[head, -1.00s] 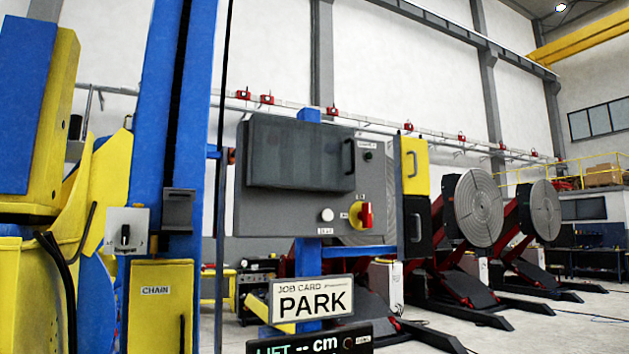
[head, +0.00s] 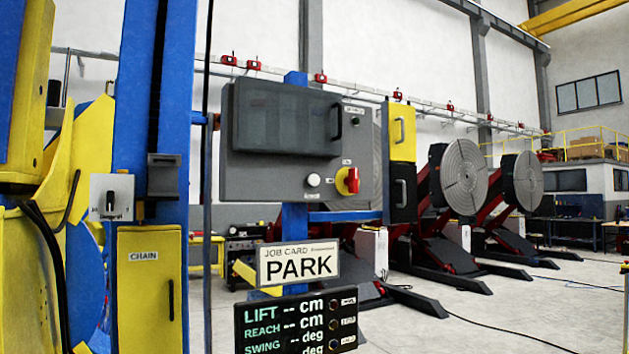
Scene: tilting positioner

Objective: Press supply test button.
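A grey control panel (head: 262,177) stands on a blue post a little left of the middle of the head view. On its lower right are a white round button (head: 313,180) and a red rotary switch on a yellow plate (head: 347,180). A small dark round fitting (head: 348,122) is near the upper right, with a label above it. The labels are too small to read, so I cannot tell which fitting is the supply test button. A dark hinged cover with a handle (head: 285,120) is on the panel's upper part. Neither of my grippers is in view.
A "PARK" job card (head: 299,264) and a dark display (head: 295,322) sit below the panel. A blue column (head: 140,110) and yellow "CHAIN" door (head: 148,290) stand left. Yellow and black boxes (head: 400,133) adjoin the panel's right. Open floor (head: 540,315) lies right.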

